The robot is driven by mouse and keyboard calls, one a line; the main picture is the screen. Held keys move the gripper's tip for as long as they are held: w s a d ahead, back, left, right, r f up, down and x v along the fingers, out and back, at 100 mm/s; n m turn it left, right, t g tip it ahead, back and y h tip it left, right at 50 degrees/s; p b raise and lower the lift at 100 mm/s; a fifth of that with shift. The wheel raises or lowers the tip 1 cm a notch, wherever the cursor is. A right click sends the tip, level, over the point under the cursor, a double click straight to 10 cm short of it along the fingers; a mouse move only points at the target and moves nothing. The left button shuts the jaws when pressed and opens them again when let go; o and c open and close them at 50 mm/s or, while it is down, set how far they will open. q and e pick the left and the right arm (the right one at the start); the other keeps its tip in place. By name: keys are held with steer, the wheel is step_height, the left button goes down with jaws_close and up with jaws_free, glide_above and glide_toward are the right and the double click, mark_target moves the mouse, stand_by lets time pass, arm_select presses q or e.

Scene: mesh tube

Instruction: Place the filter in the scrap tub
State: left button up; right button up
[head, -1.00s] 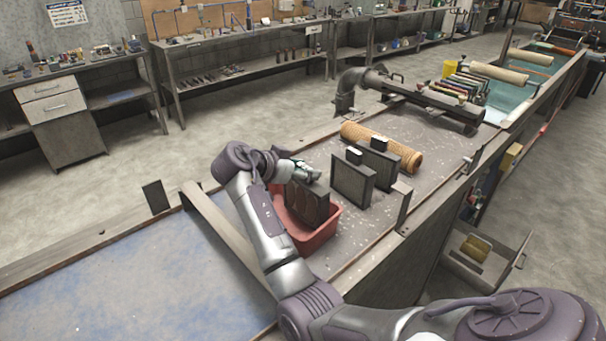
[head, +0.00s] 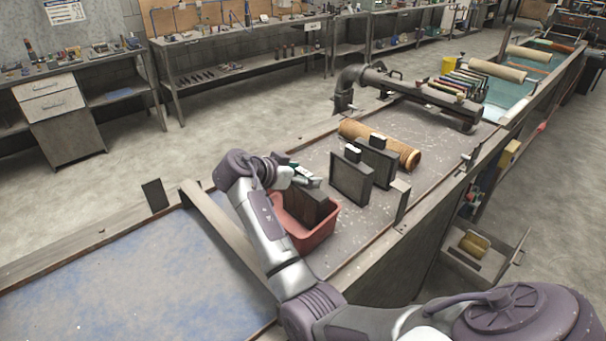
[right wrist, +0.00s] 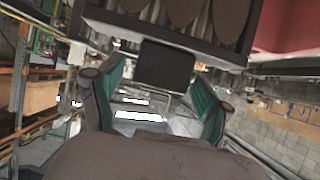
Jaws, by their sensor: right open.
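A dark flat filter (head: 308,207) stands on edge inside the red scrap tub (head: 322,236), its upper part above the rim. My right gripper (head: 308,180) is at the filter's top edge. In the right wrist view, my right gripper (right wrist: 157,95) is open, with its green-padded fingers on either side of the filter's dark handle block (right wrist: 165,65). The filter's framed body (right wrist: 190,22) and part of the red tub (right wrist: 285,25) fill the top of that view. The tub's floor is hidden. My left gripper is out of view.
Two similar framed panels (head: 352,181) (head: 378,164) stand upright right of the tub. A tan mesh tube (head: 380,145) lies behind them. A dark pipe assembly (head: 420,92) is farther back. The blue-stained bench top (head: 120,275) at left is clear.

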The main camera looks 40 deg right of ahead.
steer(key=shift+a+r, duration=0.15)
steer(key=shift+a, duration=0.2)
steer(key=b+v, duration=0.3)
steer(key=v, duration=0.8)
steer(key=shift+r+b, duration=0.2)
steer(key=shift+b, duration=0.1)
steer(key=shift+s+a+f, duration=0.1)
